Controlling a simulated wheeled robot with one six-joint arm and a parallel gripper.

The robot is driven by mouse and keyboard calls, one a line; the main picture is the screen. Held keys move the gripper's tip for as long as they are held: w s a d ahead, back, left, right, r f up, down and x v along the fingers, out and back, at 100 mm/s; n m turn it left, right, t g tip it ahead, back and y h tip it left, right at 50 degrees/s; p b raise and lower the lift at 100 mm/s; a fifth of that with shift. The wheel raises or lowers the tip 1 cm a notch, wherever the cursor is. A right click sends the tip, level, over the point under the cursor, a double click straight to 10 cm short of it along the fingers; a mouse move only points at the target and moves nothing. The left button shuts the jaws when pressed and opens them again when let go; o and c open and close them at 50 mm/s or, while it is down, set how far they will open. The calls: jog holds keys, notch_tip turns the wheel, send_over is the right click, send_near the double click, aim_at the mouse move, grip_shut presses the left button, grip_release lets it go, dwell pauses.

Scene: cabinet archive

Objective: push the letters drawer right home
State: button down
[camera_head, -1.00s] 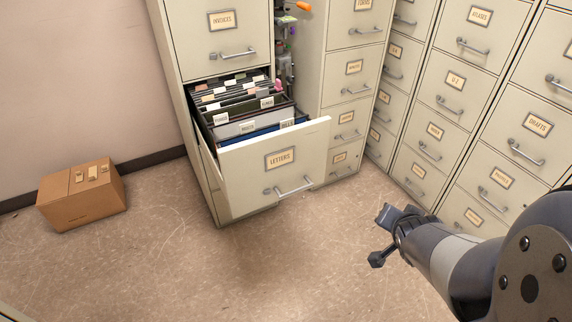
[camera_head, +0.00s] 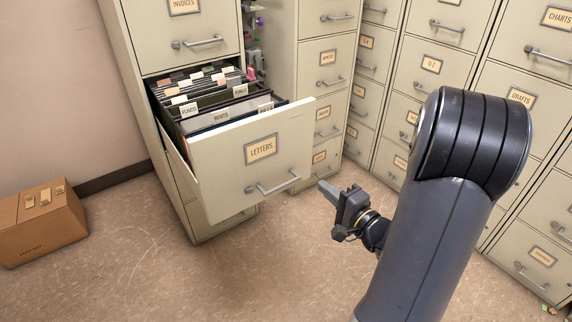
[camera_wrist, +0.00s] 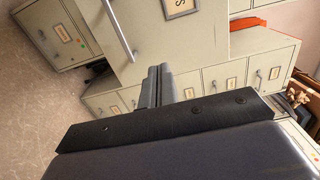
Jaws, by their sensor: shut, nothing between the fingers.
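The letters drawer (camera_head: 225,165) stands pulled well out of its cabinet in the head view, with hanging files inside. Its label (camera_head: 261,149) and bar handle (camera_head: 273,184) are on the front. My gripper (camera_head: 322,185) is to the right of the drawer front and close to it, apart from the handle, with its fingers together and empty. In the wrist view the shut fingers (camera_wrist: 157,84) point toward the drawer front (camera_wrist: 165,45), with the handle (camera_wrist: 120,28) up and to the left. Whether the fingertips touch the front cannot be told.
The invoices drawer (camera_head: 190,38) above is closed. A cardboard box (camera_head: 40,222) sits on the floor at left. More closed cabinets (camera_head: 430,62) line the right side. Small items fill the gap (camera_head: 252,40) beside the letters cabinet. The floor (camera_head: 190,285) in front is clear.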

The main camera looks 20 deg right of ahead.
aim_at(287, 155)
jog(key=b+x, duration=0.3)
jog(key=x, duration=0.9)
jog(key=shift+w+a+f, duration=0.1)
jog(key=shift+w, duration=0.1)
jog(key=shift+w+a, duration=0.15)
jog(key=shift+w, duration=0.45)
jog(key=shift+w, duration=0.1)
